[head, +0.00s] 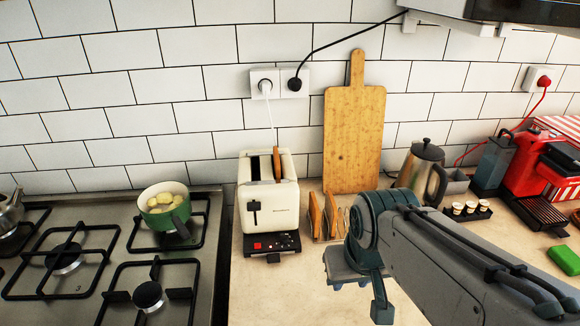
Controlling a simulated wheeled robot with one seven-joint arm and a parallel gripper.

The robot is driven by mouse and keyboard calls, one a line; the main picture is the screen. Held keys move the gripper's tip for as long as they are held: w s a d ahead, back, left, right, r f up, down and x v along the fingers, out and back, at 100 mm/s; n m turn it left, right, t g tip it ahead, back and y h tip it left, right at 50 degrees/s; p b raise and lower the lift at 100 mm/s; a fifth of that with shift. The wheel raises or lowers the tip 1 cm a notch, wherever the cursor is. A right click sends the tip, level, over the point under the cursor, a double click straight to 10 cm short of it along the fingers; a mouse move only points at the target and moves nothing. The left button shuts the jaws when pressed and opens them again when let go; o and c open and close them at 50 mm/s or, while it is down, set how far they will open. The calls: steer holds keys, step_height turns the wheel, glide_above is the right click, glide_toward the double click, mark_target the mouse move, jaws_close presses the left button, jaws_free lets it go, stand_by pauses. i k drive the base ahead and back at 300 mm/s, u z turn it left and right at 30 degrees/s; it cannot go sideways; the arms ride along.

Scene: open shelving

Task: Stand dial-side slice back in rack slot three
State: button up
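A cream toaster (266,207) stands on the counter, its lever side facing me. One brown slice (277,163) sticks up from its right-hand slot; the left-hand slot shows dark with no slice visible. A wire rack (341,222) stands to the right of the toaster. Two toast slices stand upright in it, a left one (315,216) and a right one (330,214). My arm hides the rack's right part. My gripper (362,288) hangs in front of the rack, to the right of the toaster and apart from it. Its finger opening is not clear.
A cutting board (354,140) leans on the wall behind the rack. A kettle (421,172), egg-cup-like holder (471,209) and red coffee machine (545,170) stand to the right. A green pot (166,208) sits on the stove at left. Counter in front of the toaster is clear.

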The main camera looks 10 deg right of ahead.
mark_target(342, 230)
steer(key=k, duration=0.95)
steer(key=u, duration=1)
steer(key=i, duration=0.65)
steer(key=z, duration=1.4)
